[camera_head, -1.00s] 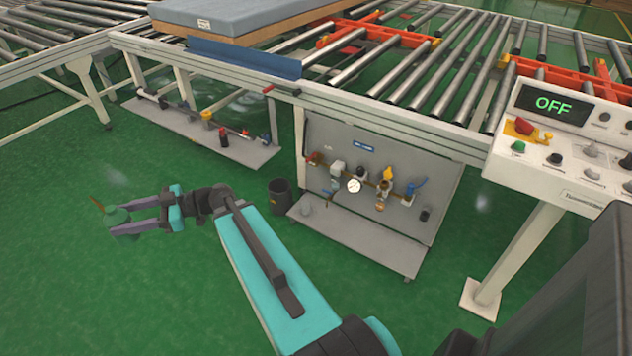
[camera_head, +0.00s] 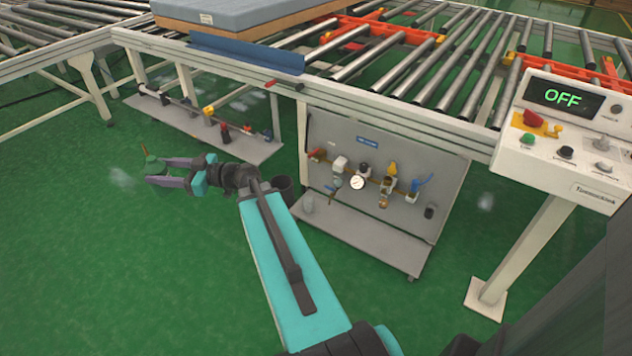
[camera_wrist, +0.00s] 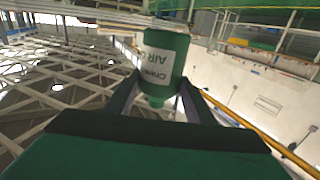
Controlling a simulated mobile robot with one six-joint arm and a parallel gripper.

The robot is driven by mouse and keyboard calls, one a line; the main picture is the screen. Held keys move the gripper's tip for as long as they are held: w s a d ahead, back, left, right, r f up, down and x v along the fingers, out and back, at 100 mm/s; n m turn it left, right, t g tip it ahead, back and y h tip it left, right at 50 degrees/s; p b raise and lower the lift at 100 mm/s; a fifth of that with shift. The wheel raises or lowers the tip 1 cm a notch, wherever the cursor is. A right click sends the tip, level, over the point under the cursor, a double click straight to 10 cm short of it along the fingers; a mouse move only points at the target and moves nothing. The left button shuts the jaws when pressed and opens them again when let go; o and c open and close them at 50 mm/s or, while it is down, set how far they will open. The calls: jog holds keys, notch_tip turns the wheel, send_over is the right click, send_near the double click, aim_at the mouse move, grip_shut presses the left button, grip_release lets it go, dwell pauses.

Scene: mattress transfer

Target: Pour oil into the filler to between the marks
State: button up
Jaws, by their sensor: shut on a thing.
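A green oil bottle (camera_head: 153,166) with a thin brownish spout is held at the far left of the head view, above the green floor. My gripper (camera_head: 152,172) is shut on it, one finger on each side. In the wrist view the bottle (camera_wrist: 166,58) shows a white label, upside down in that picture, reading partly "AIR O". A grey panel (camera_head: 430,175) under the conveyor carries a pipe with valves, a round white gauge (camera_head: 357,183) and a yellow-topped unit (camera_head: 391,170) with an amber bowl below. The filler and its marks are too small to make out.
A low grey shelf (camera_head: 250,150) with pipework stands under the conveyor, left of the panel. A dark bin (camera_head: 284,187) stands between my arm and the panel. A control box (camera_head: 545,120) reading OFF stands at right. Green floor is clear at left.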

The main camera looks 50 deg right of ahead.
jog(key=s+d+f+m+h+b, duration=0.35)
jog(key=d+h, duration=0.25)
jog(key=d, duration=0.7)
jog(key=s+d+f+m+h+b, duration=0.2)
jog(key=d+f+m+h, duration=0.3)
jog(key=d, duration=0.9)
jog(key=s+d+f+m+h+b, duration=0.25)
jog(key=d+h, duration=0.35)
jog(key=d, duration=0.7)
jog(key=s+d+f+m+g+h+b, duration=0.7)
jog(key=s+d+f+m+g+h, duration=0.2)
jog(key=s+d+f, duration=1.5)
jog(key=s+d+g, duration=0.1)
jog(key=s+d, duration=0.1)
jog(key=shift+d, duration=0.4)
jog(key=shift+w+a+r+m+y+p, duration=0.1)
jog(key=shift+m+y+p, duration=0.2)
jog(key=shift+m+p, duration=0.55)
jog(key=y+p, duration=0.1)
jog(key=p, duration=0.2)
jog(key=shift+a, duration=0.15)
jog(key=shift+w+a+f+m+y+p, duration=0.1)
jog(key=shift+f+m+y+p, duration=0.1)
jog(key=shift+m+y+p, duration=0.9)
